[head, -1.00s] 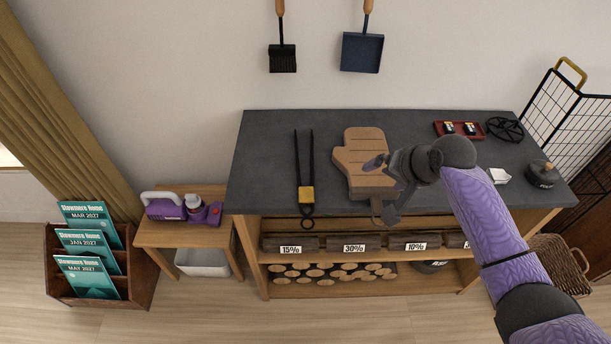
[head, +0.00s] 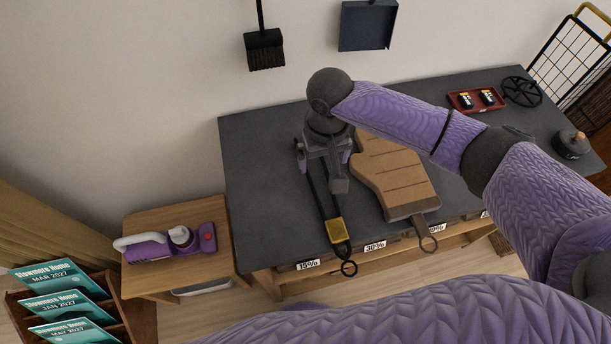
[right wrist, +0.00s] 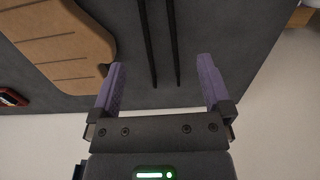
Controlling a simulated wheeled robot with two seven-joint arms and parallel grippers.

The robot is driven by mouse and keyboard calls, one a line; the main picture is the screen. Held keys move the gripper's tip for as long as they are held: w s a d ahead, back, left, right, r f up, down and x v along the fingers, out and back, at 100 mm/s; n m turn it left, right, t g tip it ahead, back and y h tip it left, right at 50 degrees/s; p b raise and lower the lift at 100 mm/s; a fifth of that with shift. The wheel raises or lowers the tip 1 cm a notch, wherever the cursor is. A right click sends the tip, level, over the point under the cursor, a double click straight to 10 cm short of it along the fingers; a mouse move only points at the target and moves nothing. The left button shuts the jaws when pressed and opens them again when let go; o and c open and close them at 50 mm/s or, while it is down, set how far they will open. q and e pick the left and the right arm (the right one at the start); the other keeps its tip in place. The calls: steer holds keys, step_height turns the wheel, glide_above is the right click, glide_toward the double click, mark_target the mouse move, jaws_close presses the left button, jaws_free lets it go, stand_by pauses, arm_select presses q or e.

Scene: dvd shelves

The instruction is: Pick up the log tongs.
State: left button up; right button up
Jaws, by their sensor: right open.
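The log tongs (head: 336,231), black with a yellow band and a ring end, lie on the dark tabletop (head: 262,180) with the ring past its front edge. My right gripper (head: 323,160) is over the two long arms of the tongs and hides part of them. In the right wrist view, the open fingers of my right gripper (right wrist: 161,68) stand either side of the tongs' two parallel bars (right wrist: 147,45), with gaps on both sides. I cannot tell how high the fingers are above the tabletop. My left gripper is out of view.
A brown mitt-shaped board (head: 395,172) lies close to the right of the tongs. A red tray (head: 462,105), a round black trivet (head: 522,92) and a dark pot (head: 571,146) are further right. The tabletop left of the tongs is clear.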

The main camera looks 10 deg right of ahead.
mark_target(321, 189)
steer(key=f+b, duration=0.5)
steer(key=f, duration=0.5)
steer(key=shift+d+b, duration=0.2)
steer(key=shift+b, duration=0.1)
steer(key=shift+r, duration=0.1)
steer(key=shift+c, duration=0.5)
steer(key=c, duration=1.2)
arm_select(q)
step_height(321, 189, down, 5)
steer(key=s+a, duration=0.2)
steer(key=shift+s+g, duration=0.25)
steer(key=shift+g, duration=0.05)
arm_select(e)
jaws_close()
